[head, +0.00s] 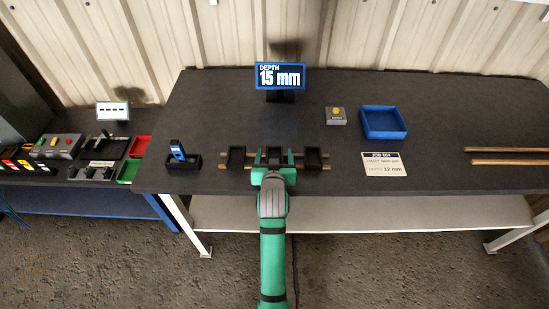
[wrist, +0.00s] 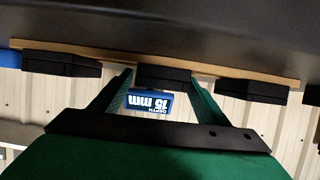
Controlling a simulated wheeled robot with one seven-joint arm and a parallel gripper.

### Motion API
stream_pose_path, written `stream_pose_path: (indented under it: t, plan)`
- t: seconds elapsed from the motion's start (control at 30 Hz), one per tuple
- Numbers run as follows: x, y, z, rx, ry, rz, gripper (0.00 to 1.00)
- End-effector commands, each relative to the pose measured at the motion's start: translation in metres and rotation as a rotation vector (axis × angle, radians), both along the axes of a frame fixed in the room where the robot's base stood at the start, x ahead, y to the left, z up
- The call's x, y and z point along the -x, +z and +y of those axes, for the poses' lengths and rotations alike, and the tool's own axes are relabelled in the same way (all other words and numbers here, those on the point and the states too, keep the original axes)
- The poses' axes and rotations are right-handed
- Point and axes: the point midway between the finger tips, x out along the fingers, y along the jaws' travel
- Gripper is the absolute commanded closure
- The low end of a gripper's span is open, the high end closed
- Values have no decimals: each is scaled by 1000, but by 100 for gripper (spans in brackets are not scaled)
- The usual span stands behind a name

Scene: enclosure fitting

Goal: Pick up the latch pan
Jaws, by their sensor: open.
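Three small black pans stand in a row on a wooden rail: a left one (head: 236,156), a middle one (head: 273,152) and a right one (head: 313,157). No marking shows which is the latch pan. My gripper (head: 273,155) is open, with one finger on each side of the middle pan. The wrist view is upside down; there the middle pan (wrist: 163,78) lies between the fingertips, with visible gaps at the sides. I cannot tell whether either finger touches it. My gripper partly hides the middle pan in the head view.
A blue sign (head: 280,77) reading 15 mm stands behind the row. A black holder (head: 183,163) with a blue tool is at left. A yellow-button box (head: 336,116), blue tray (head: 384,123), job card (head: 384,164) and wooden strips (head: 508,150) are at right. The table between is clear.

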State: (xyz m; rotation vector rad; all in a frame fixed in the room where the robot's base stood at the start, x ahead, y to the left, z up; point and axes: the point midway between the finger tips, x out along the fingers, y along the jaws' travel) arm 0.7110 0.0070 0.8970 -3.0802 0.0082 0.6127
Motion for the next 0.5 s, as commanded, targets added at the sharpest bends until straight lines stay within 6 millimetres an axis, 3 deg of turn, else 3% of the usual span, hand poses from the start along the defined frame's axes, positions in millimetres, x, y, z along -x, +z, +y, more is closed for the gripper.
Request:
stream_pose_path:
  t: [0.17,0.4,0.5]
  plan:
    - [0,0,0,0,0,0,31]
    - [0,0,0,0,0,0,82]
    - [0,1,0,0,0,-2,82]
